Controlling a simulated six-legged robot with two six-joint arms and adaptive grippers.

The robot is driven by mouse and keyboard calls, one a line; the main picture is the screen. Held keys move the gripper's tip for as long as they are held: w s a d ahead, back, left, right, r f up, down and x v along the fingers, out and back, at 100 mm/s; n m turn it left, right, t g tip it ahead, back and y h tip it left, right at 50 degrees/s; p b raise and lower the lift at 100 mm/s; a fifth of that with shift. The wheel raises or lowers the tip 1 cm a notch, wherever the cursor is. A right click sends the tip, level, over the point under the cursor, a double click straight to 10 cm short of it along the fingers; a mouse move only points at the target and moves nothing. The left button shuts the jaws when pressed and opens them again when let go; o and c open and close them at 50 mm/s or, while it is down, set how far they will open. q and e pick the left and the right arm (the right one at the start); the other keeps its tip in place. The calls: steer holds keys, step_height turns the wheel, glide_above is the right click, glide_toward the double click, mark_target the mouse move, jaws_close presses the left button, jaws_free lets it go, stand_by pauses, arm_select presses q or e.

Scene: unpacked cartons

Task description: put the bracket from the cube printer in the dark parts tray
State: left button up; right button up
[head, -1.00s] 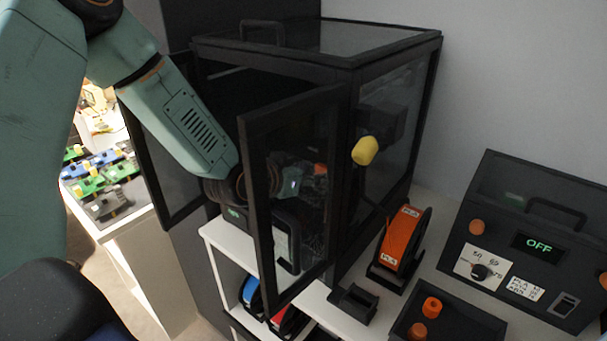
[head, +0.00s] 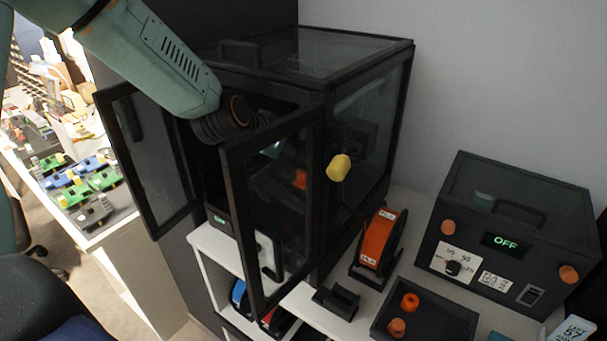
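The cube printer (head: 362,88) is a black framed box with clear panels, and its two front doors stand open. My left arm comes in from the upper left, and its wrist reaches into the printer's front opening. My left gripper (head: 276,152) shows only dimly behind the right door's pane, so its fingers cannot be made out. A small orange thing (head: 300,179) shows through that pane near the gripper. It may be the bracket, but its shape is unclear. The dark parts tray (head: 447,318) lies at the bottom right with orange pieces in it. My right gripper is out of view.
The open right door (head: 273,215) juts out in front of the printer. An orange spool (head: 378,240) on a black stand and a small black holder (head: 337,301) stand between printer and tray. A dark box (head: 515,225) reading OFF stands right.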

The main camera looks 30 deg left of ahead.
arm_select(q)
steer(key=shift+s+d+f+g, duration=0.1)
steer(key=shift+s+f+g, duration=0.15)
steer(key=shift+f, duration=0.3)
steer(key=shift+f+g, duration=0.25)
steer(key=shift+f, duration=0.05)
steer(key=shift+w+f+b, duration=0.35)
steer(key=shift+f+b, duration=0.25)
steer(key=shift+b, duration=0.3)
steer(key=shift+w+f, duration=0.1)
steer(key=shift+f, duration=0.05)
steer(key=shift+w+d+f+b, duration=0.1)
steer(key=shift+w+d+b, duration=0.2)
steer(key=shift+b, duration=0.2)
steer(key=shift+w+d+f+b, duration=0.1)
steer(key=shift+w+f+b, duration=0.15)
steer(key=shift+f, duration=0.2)
steer(key=shift+w+f+b, duration=0.1)
steer(key=shift+f+b, duration=0.25)
steer(key=shift+f, duration=0.1)
steer(key=shift+w+d+f, duration=0.2)
steer(key=shift+w+f, duration=0.2)
steer(key=shift+f, duration=0.25)
steer(key=shift+x, duration=0.95)
steer(key=shift+w+d+r, duration=0.1)
